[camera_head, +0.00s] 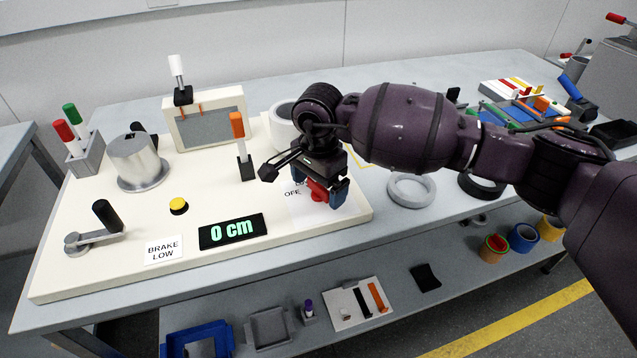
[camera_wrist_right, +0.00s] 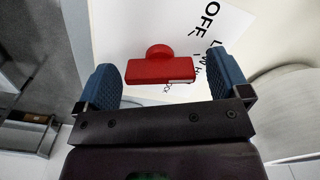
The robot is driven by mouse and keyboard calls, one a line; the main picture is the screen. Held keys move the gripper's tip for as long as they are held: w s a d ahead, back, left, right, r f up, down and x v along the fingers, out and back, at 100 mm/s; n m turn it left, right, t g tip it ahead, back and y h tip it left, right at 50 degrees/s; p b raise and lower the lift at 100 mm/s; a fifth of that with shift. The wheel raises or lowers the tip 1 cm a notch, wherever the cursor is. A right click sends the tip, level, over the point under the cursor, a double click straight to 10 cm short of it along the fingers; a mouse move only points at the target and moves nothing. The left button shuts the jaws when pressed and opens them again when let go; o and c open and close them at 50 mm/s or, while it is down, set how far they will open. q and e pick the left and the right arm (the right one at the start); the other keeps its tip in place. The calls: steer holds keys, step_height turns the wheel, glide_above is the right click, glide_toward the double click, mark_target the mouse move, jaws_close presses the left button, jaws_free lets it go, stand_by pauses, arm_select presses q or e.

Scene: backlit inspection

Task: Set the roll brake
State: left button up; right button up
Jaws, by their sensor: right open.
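The red brake knob (camera_head: 318,193) stands on a white label at the right part of the cream board; it also shows in the wrist view (camera_wrist_right: 160,70). The label (camera_wrist_right: 212,22) reads OFF, with LOW and other words partly hidden. My right gripper (camera_head: 323,186) is open over the knob, and its blue fingers are on either side of it, with gaps in the wrist view. A small card (camera_head: 163,249) reads BRAKE LOW. My left gripper is not in view.
On the board (camera_head: 135,272) are a crank with a black handle (camera_head: 107,216), a metal drum (camera_head: 138,160), a yellow button (camera_head: 178,205), an orange-handled lever (camera_head: 239,140) and a display (camera_head: 233,231) reading 0 cm. A grey ring (camera_head: 411,190) lies right of the board.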

steer(key=c, duration=0.9)
